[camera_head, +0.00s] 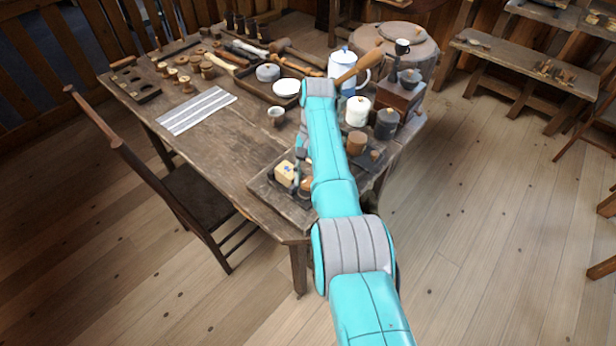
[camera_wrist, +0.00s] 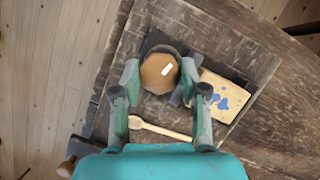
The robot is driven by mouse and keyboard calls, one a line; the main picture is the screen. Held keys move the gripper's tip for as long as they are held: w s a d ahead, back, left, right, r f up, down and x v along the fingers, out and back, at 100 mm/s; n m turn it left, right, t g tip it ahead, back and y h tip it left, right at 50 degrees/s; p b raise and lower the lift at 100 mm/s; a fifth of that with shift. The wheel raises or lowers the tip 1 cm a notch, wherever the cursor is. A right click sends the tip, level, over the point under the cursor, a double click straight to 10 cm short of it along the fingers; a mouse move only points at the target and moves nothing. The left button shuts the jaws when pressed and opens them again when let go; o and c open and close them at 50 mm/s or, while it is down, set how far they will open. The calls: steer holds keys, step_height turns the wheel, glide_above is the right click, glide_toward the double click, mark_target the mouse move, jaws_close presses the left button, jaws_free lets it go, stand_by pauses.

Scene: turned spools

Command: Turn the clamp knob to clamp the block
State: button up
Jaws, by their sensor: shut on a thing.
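The clamp knob (camera_wrist: 158,84) is a round brown wooden knob with a white mark on top, in the upper middle of the wrist view. My gripper (camera_wrist: 160,74) is shut on it, one finger on its left and one on its right. The pale wooden block (camera_wrist: 224,97) with blue marks lies right of the knob, beside the right finger; a dark piece shows between knob and block. In the head view, the block (camera_head: 285,173) sits near the table's front corner, and my arm hides much of the knob and gripper. Whether the clamp touches the block cannot be told.
A small wooden spoon-like piece (camera_wrist: 160,129) lies below the knob in the wrist view. A brown cylinder (camera_head: 356,143), a dark jar (camera_head: 386,124) and a white lidded pot (camera_head: 357,111) stand right of my arm. A striped pale cloth (camera_head: 197,110) lies left on the table.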

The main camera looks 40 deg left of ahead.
stand_by(0.3)
steer(key=o, duration=0.8)
steer(key=shift+o, duration=0.2)
steer(key=v, duration=0.7)
steer(key=shift+r, duration=0.15)
